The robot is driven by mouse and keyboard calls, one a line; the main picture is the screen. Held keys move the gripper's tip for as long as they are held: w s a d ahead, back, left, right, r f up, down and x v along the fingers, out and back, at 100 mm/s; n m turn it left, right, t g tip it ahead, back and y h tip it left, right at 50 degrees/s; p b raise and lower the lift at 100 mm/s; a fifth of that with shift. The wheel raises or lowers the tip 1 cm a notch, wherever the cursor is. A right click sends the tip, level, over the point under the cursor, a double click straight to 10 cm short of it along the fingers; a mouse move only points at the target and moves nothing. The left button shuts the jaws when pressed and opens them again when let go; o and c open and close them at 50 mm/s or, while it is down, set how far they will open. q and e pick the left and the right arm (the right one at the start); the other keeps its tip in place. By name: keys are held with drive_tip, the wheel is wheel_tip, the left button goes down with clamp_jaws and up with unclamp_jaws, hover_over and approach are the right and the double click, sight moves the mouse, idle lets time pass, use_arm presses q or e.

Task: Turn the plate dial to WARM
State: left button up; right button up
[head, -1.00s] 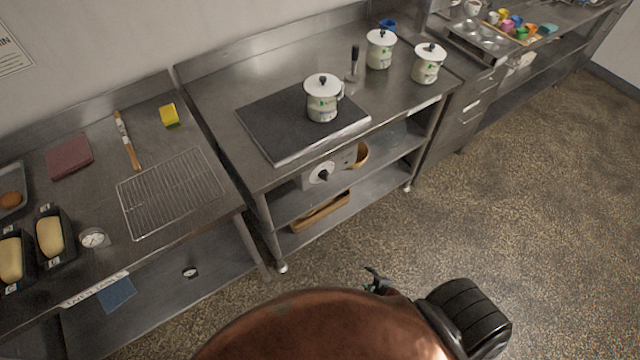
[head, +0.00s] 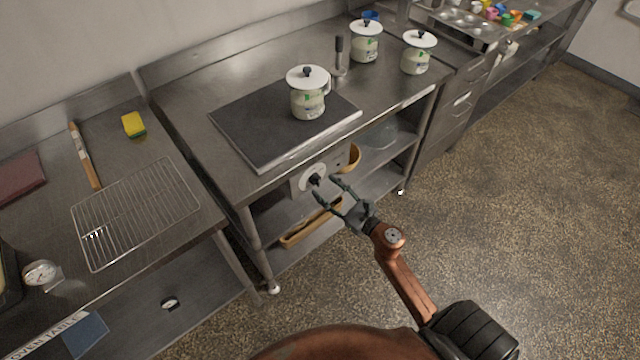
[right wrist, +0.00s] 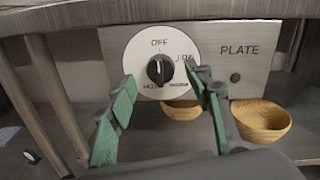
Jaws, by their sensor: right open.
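The plate dial is a black knob (right wrist: 159,70) on a white round face (right wrist: 140,52), under the counter's front edge. OFF is at the top and the knob's light mark seems to point up to it. The right-hand and lower labels are partly covered or too blurred to read surely; I cannot make out WARM. The dial also shows in the head view (head: 313,181). My right gripper (head: 329,191) is open just in front of it. In the right wrist view its green-padded fingers (right wrist: 160,84) stand either side of the knob, with nothing between them. My left gripper is out of view.
The dial panel (right wrist: 238,70) reads PLATE. Above it is the dark hot plate (head: 245,120) with a lidded pot (head: 308,103). Wooden bowls (right wrist: 262,122) sit on the shelf below the dial. Open floor (head: 500,220) lies to the right.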

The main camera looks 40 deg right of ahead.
sight(319, 183)
drive_tip(key=shift+w+a+f, duration=0.1)
drive_tip(key=shift+w+a, duration=0.05)
drive_tip(key=shift+w, duration=0.65)
drive_tip(key=shift+w+a, duration=0.1)
drive_tip(key=shift+w, duration=0.65)
drive_tip(key=c, duration=1.1)
